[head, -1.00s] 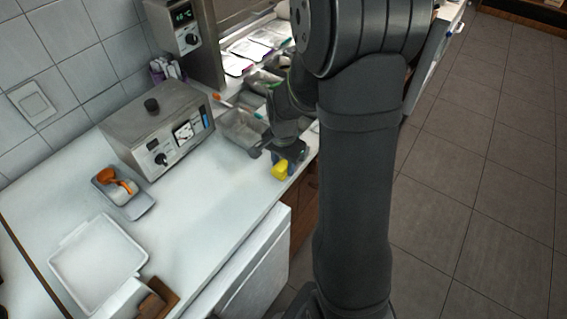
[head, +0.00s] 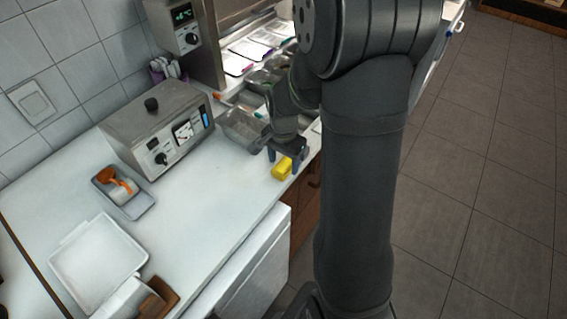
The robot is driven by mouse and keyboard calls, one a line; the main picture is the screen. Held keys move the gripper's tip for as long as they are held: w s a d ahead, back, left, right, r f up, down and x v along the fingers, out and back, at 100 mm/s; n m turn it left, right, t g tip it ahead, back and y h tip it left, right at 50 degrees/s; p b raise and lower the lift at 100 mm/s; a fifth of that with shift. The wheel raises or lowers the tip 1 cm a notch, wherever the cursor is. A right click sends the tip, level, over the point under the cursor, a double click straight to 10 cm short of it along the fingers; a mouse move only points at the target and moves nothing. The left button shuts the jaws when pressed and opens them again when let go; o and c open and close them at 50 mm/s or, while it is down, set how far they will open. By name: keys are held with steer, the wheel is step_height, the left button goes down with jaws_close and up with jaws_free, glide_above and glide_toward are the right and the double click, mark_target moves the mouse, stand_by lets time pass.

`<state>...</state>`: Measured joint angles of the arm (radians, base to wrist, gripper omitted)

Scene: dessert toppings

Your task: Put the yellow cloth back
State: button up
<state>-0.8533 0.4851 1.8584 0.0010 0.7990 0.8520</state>
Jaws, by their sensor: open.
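The yellow cloth (head: 282,169) lies as a small bundle on the white counter near its front edge, right of the picture's middle in the head view. My gripper (head: 285,163) is just above and behind the cloth, pointing down, with its two dark fingers apart. It is hard to tell whether the fingers touch the cloth. My own arm hides the counter to the right of the cloth.
A metal appliance (head: 158,134) stands by the tiled wall. A grey tray (head: 146,206) and a white tray (head: 68,256) lie at the left. Metal containers (head: 243,130) stand behind my gripper. The counter (head: 215,200) left of the cloth is clear.

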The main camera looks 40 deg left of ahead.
mark_target(284, 163)
step_height(284, 163, up, 11)
steer(key=shift+f, duration=0.15)
stand_by(0.4)
step_height(284, 163, down, 12)
steer(key=shift+f, duration=0.1)
steer(key=shift+r, duration=1.4)
